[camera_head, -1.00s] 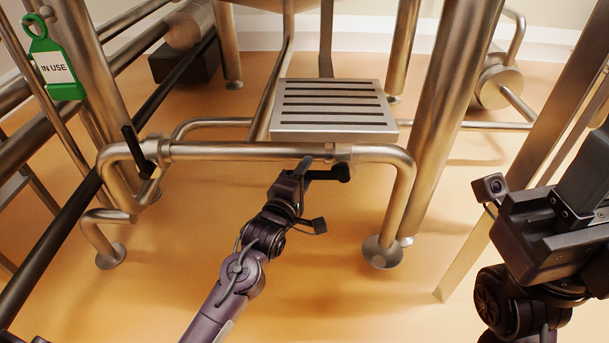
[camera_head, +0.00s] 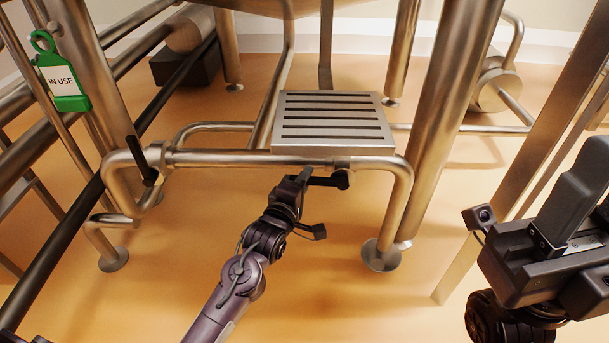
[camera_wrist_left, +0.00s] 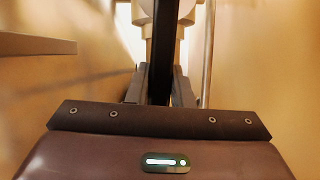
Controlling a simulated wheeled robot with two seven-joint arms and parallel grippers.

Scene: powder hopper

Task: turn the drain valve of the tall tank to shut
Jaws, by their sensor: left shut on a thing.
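A drain valve with a black handle (camera_head: 327,181) sits at the right end of the low horizontal steel pipe (camera_head: 225,158). The handle lies roughly along the pipe and points left. My left gripper (camera_head: 306,174) is shut on the handle's left end, which its fingers partly hide. In the left wrist view the black handle (camera_wrist_left: 162,60) runs upright between the fingers, towards a pale metal fitting (camera_wrist_left: 162,18). My right gripper (camera_head: 575,195) is at the right edge, away from the valve and partly cut off; its finger gap is unclear.
A second black handle (camera_head: 139,160) stands at the pipe's left end. A slotted metal step (camera_head: 331,149) is just behind the pipe. Thick steel legs (camera_head: 440,125) rise around it. A green "IN USE" tag (camera_head: 68,104) hangs at left. The orange floor (camera_head: 340,285) in front is clear.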

